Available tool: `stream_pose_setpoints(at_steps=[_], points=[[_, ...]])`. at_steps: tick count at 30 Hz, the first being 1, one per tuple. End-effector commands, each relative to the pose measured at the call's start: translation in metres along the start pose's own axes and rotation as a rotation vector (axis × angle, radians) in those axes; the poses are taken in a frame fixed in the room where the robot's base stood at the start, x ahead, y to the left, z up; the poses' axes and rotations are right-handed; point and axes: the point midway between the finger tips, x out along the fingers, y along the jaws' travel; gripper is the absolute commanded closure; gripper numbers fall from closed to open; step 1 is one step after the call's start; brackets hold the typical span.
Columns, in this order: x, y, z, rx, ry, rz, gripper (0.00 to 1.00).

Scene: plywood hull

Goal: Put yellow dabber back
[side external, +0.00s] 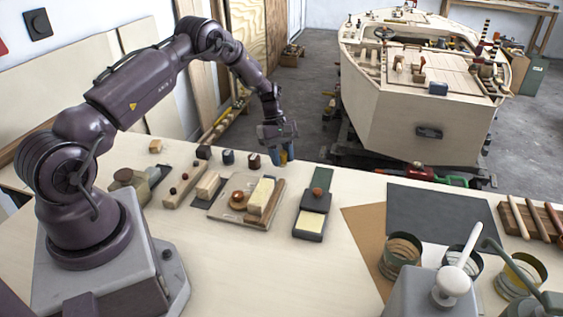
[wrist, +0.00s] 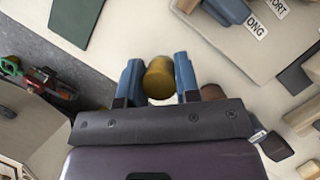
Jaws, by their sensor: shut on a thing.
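The yellow dabber (wrist: 159,78) is a short, rounded yellow cylinder held between the two blue fingers of my gripper (wrist: 159,82) in the wrist view. In the side view my gripper (side external: 284,157) is at the far edge of the workbench, with a little yellow showing between its fingers. I cannot tell whether the dabber touches the bench. Just left of it, a dark reddish-brown short cylinder (side external: 254,161) and a dark blue one (side external: 228,157) stand in a row along that edge. The brown one (wrist: 213,92) is partly hidden by my gripper in the wrist view.
A board (side external: 229,215) with a pale block and wooden pieces lies in front of the row. A dark tray (side external: 307,233) and green panel (side external: 318,182) lie to its right. The plywood hull (side external: 415,125) stands beyond the bench. Open tins (side external: 400,252) stand at front right.

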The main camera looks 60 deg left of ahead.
Motion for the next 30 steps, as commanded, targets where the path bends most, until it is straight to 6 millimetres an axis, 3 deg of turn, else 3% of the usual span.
stream_pose_setpoints(at_steps=[4,16,17,20,30], points=[[0.017,-0.001,-0.007,0.0,-0.001,-0.001,0.89],[0.022,-0.001,-0.009,0.0,-0.001,0.0,0.89],[0.021,-0.001,-0.009,0.0,0.0,0.001,0.65],[0.021,-0.001,-0.009,0.0,0.0,0.001,0.44],[0.017,-0.001,-0.007,0.0,0.0,0.001,0.44]])
